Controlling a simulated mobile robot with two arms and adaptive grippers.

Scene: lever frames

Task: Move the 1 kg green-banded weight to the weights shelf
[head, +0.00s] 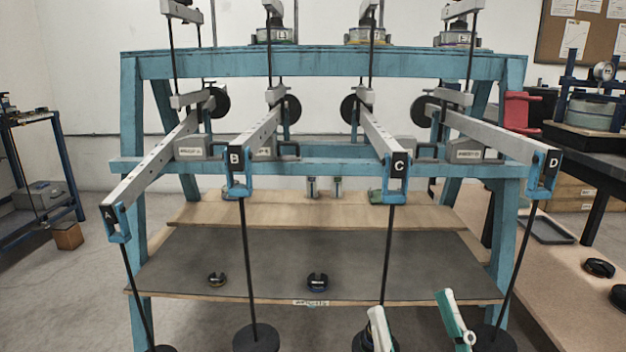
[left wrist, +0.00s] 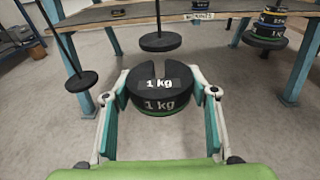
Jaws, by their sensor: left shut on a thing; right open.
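The 1 kg green-banded weight (left wrist: 158,97) is a black slotted disc with a green band low on its side. It shows in the left wrist view, between the fingers of my left gripper (left wrist: 161,92), which is shut on it and holds it above the floor. The left gripper is not seen in the head view. The weights shelf (head: 400,262) is the dark board low in the blue frame, with a label on its front edge; that edge also shows in the left wrist view (left wrist: 110,14). My right gripper (head: 418,322) is open and empty before the shelf's front right.
Two black weights (head: 317,282) (head: 217,280) stand on the shelf, with bare room around them. Hanger rods from levers A to D drop before it, ending in black discs (head: 256,338). In the left wrist view, one hanger carries stacked weights (left wrist: 270,22). A bench (head: 560,290) stands right.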

